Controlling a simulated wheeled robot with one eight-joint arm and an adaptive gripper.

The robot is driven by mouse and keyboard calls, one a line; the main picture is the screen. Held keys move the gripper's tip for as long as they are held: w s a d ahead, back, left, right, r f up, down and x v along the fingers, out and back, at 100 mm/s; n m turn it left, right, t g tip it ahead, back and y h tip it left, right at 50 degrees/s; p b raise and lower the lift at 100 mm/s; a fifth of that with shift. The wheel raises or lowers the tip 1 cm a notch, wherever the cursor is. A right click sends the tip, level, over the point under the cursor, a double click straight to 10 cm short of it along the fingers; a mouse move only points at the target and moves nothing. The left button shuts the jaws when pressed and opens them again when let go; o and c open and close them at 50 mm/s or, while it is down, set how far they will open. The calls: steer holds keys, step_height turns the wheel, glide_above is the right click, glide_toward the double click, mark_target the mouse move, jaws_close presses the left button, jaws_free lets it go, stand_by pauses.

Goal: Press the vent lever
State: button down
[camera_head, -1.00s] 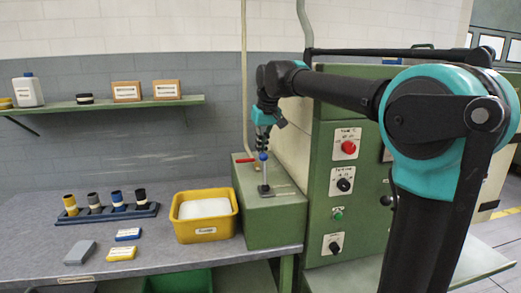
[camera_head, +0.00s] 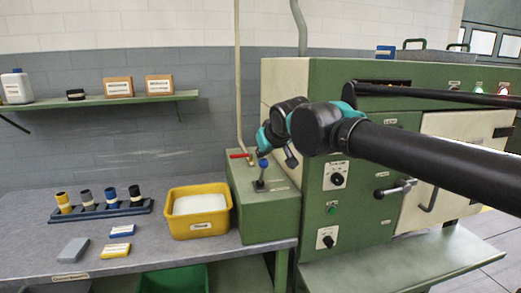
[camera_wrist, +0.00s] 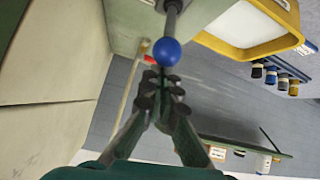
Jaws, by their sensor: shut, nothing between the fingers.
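A lever with a blue ball knob (camera_head: 263,163) stands on a green box (camera_head: 270,215) at the right end of the bench, roughly upright. In the wrist view the blue knob (camera_wrist: 167,51) and its grey shaft show at the top, just beyond my fingertips. My gripper (camera_wrist: 166,80) is shut and empty, its fingertips close to the knob; I cannot tell whether they touch. In the head view my wrist is above and right of the lever, and the fingertips are hard to make out. No label on the lever is readable.
A red handle (camera_head: 240,156) on a wall pipe is just behind the lever. A yellow bin (camera_head: 201,229) stands left of the box. A green machine (camera_head: 350,225) with knobs stands to the right. A shelf (camera_head: 95,103) hangs on the wall.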

steer(key=shift+s+d+f, duration=0.1)
steer(key=shift+s+f, duration=0.1)
steer(key=shift+s, duration=0.2)
steer(key=shift+s+f, duration=0.1)
stand_by(0.3)
steer(key=w+a+r, duration=0.2)
steer(key=w+r, duration=0.1)
steer(key=f+v, duration=0.1)
steer(key=v, duration=0.9)
steer(key=shift+s+d, duration=0.3)
